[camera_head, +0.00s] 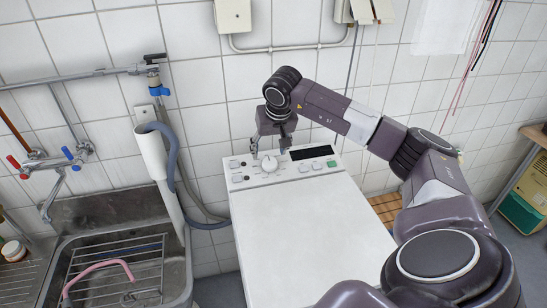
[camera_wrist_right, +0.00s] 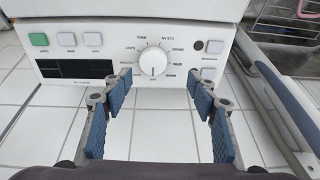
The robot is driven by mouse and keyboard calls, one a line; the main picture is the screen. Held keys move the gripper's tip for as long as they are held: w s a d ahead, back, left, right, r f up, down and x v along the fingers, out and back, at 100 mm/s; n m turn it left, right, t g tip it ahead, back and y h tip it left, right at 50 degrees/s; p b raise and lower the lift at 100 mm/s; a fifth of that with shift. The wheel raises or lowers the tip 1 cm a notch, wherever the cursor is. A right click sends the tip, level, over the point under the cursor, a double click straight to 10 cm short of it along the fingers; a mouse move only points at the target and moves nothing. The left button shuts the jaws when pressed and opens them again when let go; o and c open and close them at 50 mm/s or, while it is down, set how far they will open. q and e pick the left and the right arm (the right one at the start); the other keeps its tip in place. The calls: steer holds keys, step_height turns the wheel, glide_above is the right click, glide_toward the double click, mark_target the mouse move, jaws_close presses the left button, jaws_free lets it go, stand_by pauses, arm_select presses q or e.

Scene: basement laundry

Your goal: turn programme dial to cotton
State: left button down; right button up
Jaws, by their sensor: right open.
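The programme dial (camera_head: 269,162) is a round white knob on the control panel of the white washing machine (camera_head: 290,225). It also shows in the right wrist view (camera_wrist_right: 153,61), ringed by small labels too blurred to read surely. A short dark mark on the knob lies toward the gripper side there. My right gripper (camera_head: 270,149) is just above and behind the dial in the head view. In the right wrist view its blue-padded fingers (camera_wrist_right: 160,82) are apart, one to each side and short of the dial, with nothing between them. My left gripper is out of view.
A dark display (camera_head: 311,152) and a green button (camera_head: 331,163) sit right of the dial, and pale buttons (camera_head: 237,178) left of it. A metal sink (camera_head: 110,245) with a wire rack stands left of the machine. A grey hose (camera_head: 172,165) runs between them. The machine top is clear.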

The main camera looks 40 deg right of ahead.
mark_target(270, 162)
steer(key=x, duration=0.2)
steer(key=p+x, duration=0.1)
steer(key=x, duration=0.2)
steer(key=d+x, duration=0.1)
steer(key=x, duration=0.1)
steer(key=shift+s+d+f+p, duration=0.1)
steer(key=shift+s+f+p, duration=0.1)
steer(key=shift+p, duration=0.2)
steer(key=c, duration=1.1)
